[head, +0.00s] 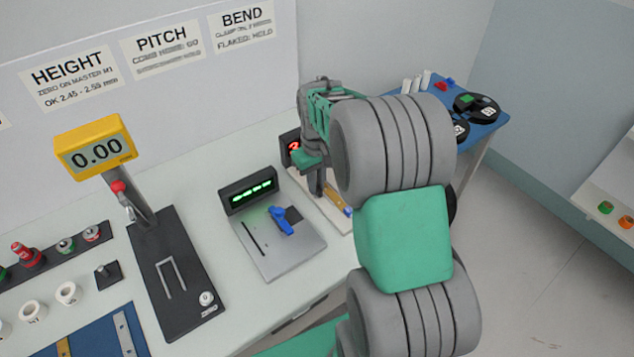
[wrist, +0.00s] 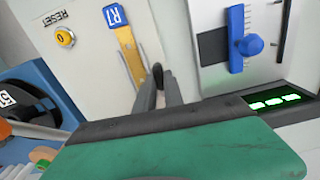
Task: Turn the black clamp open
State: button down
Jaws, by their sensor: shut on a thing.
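The black clamp (wrist: 157,70) shows in the wrist view as a small dark piece at the tips of my fingers, beside a yellow strip (wrist: 131,55). Most of it is hidden by the fingers, so its turn angle cannot be told. My gripper (wrist: 159,82) is shut on it. In the head view my gripper (head: 317,183) reaches down over the bend station's pale plate (head: 338,222), and the clamp itself cannot be made out. The strip has a blue end marked R7 and lies flat on the plate.
A grey pitch station (head: 290,251) with a blue slider (head: 281,221) stands close by on the left. A yellow RESET button (wrist: 65,38) is on the bend plate. The black height gauge (head: 175,280) is further left. A blue side table (head: 487,128) holds black reels.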

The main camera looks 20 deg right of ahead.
jog(key=shift+r, duration=0.1)
dwell(0.3)
jog(key=c, duration=1.4)
grip_release()
jog(key=shift+c, duration=0.2)
notch_tip(320, 180, up, 7)
jog(key=shift+b, duration=0.35)
jog(key=shift+r, duration=0.35)
